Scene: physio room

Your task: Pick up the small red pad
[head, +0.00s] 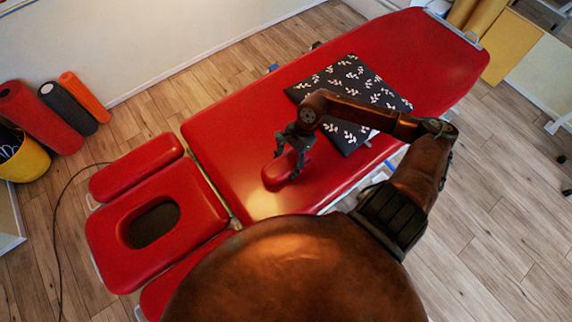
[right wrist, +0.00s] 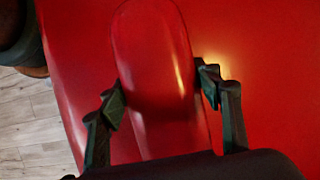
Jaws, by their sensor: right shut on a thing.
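The small red pad (head: 277,174) is a glossy, rounded, elongated block over the red treatment table (head: 230,125), near the middle of its near half. My right gripper (head: 291,156) is shut on the pad from above. In the right wrist view, the pad (right wrist: 152,50) lies between the two dark fingers of my right gripper (right wrist: 164,97), one on each long side. I cannot tell whether the pad's underside touches the table. My left gripper is not in view.
A black cloth with white leaf prints (head: 350,80) lies on the table behind my right arm. The headrest (head: 180,195) with its oval hole is at the left. Rolled mats (head: 40,115) and a yellow bucket (head: 25,165) stand by the wall. The table around the pad is clear.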

